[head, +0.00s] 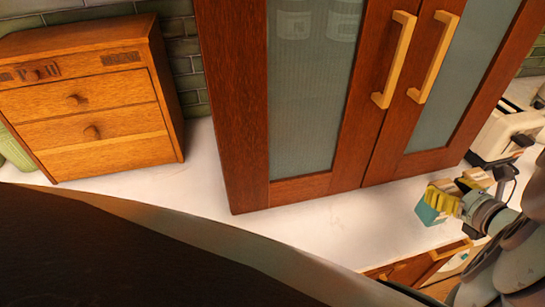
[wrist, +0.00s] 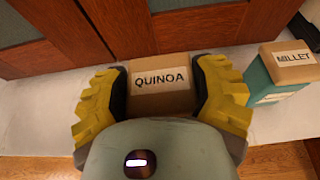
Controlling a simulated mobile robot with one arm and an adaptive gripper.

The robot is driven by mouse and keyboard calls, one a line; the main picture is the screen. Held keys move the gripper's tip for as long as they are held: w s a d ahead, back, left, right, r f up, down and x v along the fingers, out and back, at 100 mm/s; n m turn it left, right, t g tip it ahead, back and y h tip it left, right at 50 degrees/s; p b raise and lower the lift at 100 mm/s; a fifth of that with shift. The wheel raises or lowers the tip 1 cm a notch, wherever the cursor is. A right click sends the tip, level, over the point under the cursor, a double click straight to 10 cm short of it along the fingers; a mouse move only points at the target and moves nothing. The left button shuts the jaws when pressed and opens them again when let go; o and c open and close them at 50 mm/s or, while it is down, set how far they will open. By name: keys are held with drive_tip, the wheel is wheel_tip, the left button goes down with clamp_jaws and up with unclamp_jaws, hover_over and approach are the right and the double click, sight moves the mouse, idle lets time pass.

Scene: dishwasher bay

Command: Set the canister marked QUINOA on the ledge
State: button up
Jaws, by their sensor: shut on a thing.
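The QUINOA canister (wrist: 162,88) has a tan lid with a white label and sits between the two yellow fingers of my gripper (wrist: 163,100) in the wrist view. My gripper is shut on it, one finger on each side. In the head view my gripper (head: 446,197) is at the right, over the pale counter, with a teal canister body (head: 430,213) at its fingertips. Whether the canister touches the surface below cannot be told. The MILLET canister (wrist: 275,70), teal with a tan lid, stands to the right in the wrist view. I cannot tell which surface is the ledge.
A tall wooden cabinet (head: 232,110) with glass doors stands behind the pale counter (head: 310,222). A small wooden drawer chest (head: 100,115) is at the left, a toaster (head: 505,135) at the right. The counter between chest and gripper is clear. Wooden drawer fronts (head: 410,270) are below.

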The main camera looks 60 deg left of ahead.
sight(435, 184)
drive_tip(key=a, duration=0.4)
drive_tip(key=shift+s+p, duration=0.35)
drive_tip(key=shift+a+f, duration=0.1)
drive_tip(key=shift+f, duration=1.8)
drive_tip(key=shift+f, duration=0.1)
drive_tip(key=o, duration=1.4)
